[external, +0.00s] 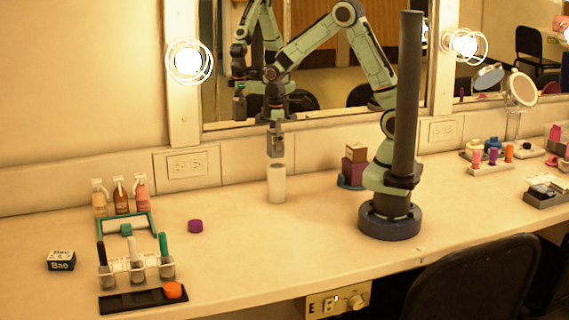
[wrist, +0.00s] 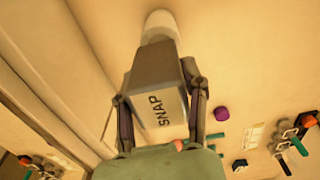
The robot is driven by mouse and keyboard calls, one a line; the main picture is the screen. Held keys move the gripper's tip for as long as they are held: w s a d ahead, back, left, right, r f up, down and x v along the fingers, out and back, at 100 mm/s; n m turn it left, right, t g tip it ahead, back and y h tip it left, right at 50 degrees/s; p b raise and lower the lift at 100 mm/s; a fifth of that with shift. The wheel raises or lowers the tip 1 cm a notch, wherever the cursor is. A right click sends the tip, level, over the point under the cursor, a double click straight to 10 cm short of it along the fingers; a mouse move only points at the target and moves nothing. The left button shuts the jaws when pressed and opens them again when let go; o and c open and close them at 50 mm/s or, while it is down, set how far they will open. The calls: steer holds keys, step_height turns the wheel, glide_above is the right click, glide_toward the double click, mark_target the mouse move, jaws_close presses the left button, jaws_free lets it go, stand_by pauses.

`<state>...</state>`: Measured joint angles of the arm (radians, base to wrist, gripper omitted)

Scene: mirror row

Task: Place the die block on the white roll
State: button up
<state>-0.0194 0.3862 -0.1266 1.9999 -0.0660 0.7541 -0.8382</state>
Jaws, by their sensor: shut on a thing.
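My gripper (external: 276,134) points down at the middle of the counter, in front of the mirror. It is shut on a grey block (wrist: 160,106) lettered SNAP, which appears to be the die block. In the wrist view the block sits between the two fingers, with its lettered face toward the camera. In the external view the held block (external: 276,152) is small and partly hidden by the fingers. The white roll (external: 276,184) stands upright on the counter directly under it. The roll also shows past the block's far end in the wrist view (wrist: 160,24). I cannot tell whether block and roll touch.
A black-and-white block lettered Bao (external: 61,261) and a purple disc (external: 195,226) lie to the left. Several bottles (external: 122,200) and a clear rack (external: 135,272) stand there too. Stacked boxes (external: 354,168) stand right of the roll. The counter around the roll is clear.

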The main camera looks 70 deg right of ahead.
steer(key=shift+f, duration=1.25)
steer(key=shift+f, duration=0.2)
steer(key=o, duration=1.2)
steer(key=shift+r, duration=0.1)
steer(key=r, duration=0.8)
steer(key=s+r, duration=0.1)
steer(key=r, duration=0.3)
steer(key=shift+a+r, duration=0.1)
steer(key=shift+r, duration=0.15)
steer(key=s+a+m, duration=0.1)
steer(key=s+m, duration=0.1)
steer(key=s, duration=0.5)
steer(key=s+a+m, duration=0.1)
steer(key=s+m, duration=0.2)
steer(key=s, duration=0.3)
steer(key=s+a+m, duration=0.2)
steer(key=s, duration=0.5)
steer(key=shift+s+f+m+y, duration=0.15)
steer(key=shift+s+m+y, duration=0.2)
steer(key=shift+m+y, duration=0.05)
